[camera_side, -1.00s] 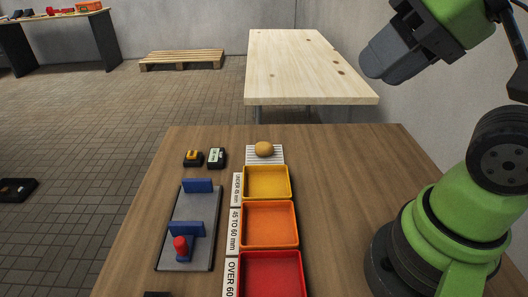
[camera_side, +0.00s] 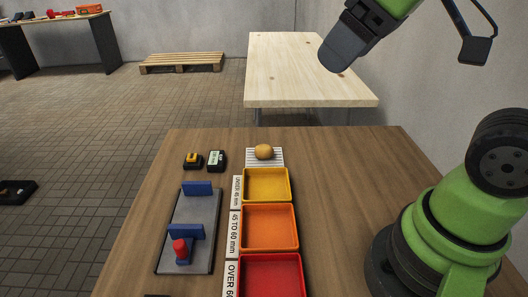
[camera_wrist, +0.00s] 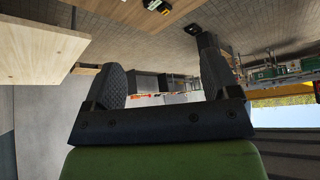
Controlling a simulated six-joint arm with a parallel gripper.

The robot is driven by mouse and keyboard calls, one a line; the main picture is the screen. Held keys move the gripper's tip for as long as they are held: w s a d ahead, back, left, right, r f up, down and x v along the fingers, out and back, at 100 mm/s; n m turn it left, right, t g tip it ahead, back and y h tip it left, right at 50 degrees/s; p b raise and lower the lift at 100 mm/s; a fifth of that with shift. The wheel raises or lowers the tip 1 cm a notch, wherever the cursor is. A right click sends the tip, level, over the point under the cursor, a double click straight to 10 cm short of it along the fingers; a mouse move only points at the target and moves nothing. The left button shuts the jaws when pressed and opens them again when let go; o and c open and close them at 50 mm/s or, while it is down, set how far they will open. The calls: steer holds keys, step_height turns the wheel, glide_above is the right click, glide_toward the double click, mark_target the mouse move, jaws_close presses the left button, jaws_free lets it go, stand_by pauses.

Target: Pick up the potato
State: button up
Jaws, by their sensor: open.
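The potato (camera_side: 264,152) is small, round and yellowish-brown. It lies on a white ribbed pad (camera_side: 251,162) at the far end of the wooden table, behind the yellow tray, in the side view. My gripper (camera_side: 338,58) is up high, to the right of the potato and well clear of it. In the wrist view its two dark fingers (camera_wrist: 162,82) stand wide apart with nothing between them. I cannot make out the potato in the wrist view.
Yellow (camera_side: 266,199), orange (camera_side: 298,228) and red (camera_side: 302,272) trays line up towards the front, with size labels on their left. A grey gauge plate (camera_side: 205,257) with blue blocks and a red knob lies left of them. The tabletop (camera_side: 345,200) to the right is clear.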

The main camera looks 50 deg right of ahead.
steer(key=w+d+f+n+g, duration=0.2)
steer(key=w+f+n, duration=0.1)
steer(key=w+n, duration=0.65)
steer(key=n+g+h, duration=0.2)
steer(key=n+g, duration=0.1)
steer(key=n, duration=1.5)
glide_above(265, 147)
steer(key=f, duration=1.2)
steer(key=s+f, duration=0.1)
steer(key=f, duration=0.5)
steer(key=shift+a+f, duration=0.25)
steer(key=shift+a, duration=0.15)
steer(key=f, duration=0.4)
steer(key=shift+w+d+f, duration=0.15)
steer(key=shift+w+f, duration=0.05)
steer(key=shift+w, duration=0.05)
steer(key=shift+w+d+f, duration=0.15)
steer(key=shift+f, duration=1.25)
steer(key=shift+w+d+f, duration=0.1)
steer(key=shift+f, duration=1.25)
steer(key=c, duration=1)
